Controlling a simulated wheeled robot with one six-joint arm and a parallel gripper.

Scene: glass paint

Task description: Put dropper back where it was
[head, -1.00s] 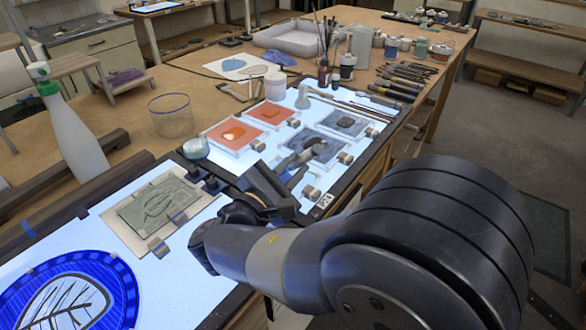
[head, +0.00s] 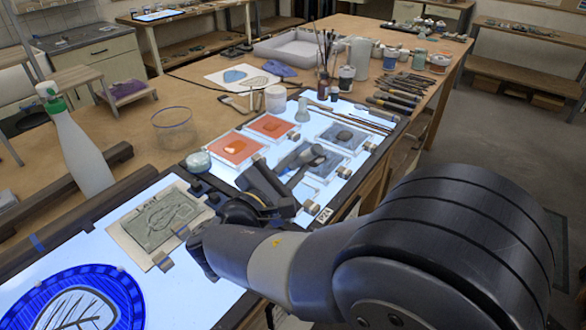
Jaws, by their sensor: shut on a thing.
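My gripper (head: 306,158) reaches over the lit table (head: 200,277), above the near grey glass tile (head: 318,168). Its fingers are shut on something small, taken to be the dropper. The dropper itself cannot be made out clearly, as the fingers and wrist hide it. Two orange tiles (head: 233,148) lie left of the gripper, and a far grey tile (head: 345,136) lies beyond it. I cannot tell whether the fingers touch the near tile or hang above it.
A round lidded jar (head: 198,162) stands just left of my wrist. A spray bottle (head: 78,150) and a clear cup (head: 175,128) stand left. Brushes (head: 345,112) lie behind the tiles.

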